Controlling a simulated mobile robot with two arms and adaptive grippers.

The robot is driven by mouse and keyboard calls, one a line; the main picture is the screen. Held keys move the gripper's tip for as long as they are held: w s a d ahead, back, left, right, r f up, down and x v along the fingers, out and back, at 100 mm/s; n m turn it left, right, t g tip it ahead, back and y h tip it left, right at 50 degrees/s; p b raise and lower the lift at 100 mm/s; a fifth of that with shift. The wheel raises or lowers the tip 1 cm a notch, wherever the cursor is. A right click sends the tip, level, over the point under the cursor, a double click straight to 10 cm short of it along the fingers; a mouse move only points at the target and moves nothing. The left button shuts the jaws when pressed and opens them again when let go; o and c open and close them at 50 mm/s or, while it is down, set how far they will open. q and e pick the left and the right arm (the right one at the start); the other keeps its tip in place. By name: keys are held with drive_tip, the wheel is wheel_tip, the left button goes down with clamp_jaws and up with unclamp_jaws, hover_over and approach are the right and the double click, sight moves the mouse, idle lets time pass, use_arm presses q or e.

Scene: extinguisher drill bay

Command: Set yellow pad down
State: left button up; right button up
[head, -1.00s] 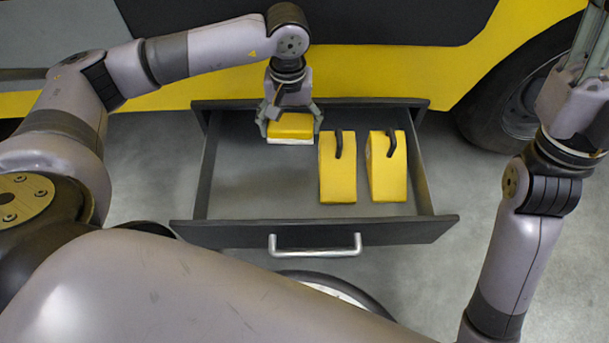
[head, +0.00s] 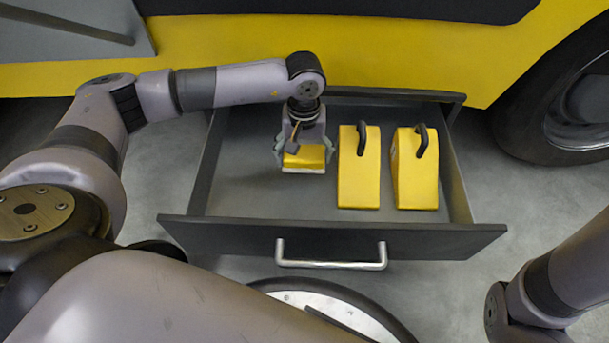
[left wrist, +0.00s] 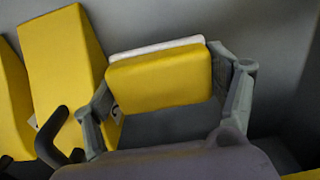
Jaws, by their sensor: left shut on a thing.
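The yellow pad (head: 305,157) has a white layer on its underside. My left gripper (head: 304,155) is shut on it, one finger on each side. The pad is inside the open drawer's outline, left of two yellow wedges; whether it touches the drawer floor I cannot tell. In the left wrist view the pad (left wrist: 160,80) fills the space between the fingers of the gripper (left wrist: 165,90), its white edge on the far side. My right gripper is out of view; only part of my right arm shows at the lower right of the head view.
Two yellow wedges with black handles, one nearer (head: 359,180) and one farther right (head: 415,175), stand in the grey drawer (head: 240,205). The drawer's front has a silver handle (head: 332,264). The drawer floor left of the pad is clear. A vehicle wheel (head: 575,110) is at the right.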

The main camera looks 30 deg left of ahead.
sight(304, 177)
use_arm(q)
wheel_tip(304, 177, down, 6)
drive_tip(key=b, duration=0.3)
drive_tip(key=shift+r, duration=0.2)
drive_tip(key=shift+f, duration=0.15)
drive_tip(key=o, duration=1.1)
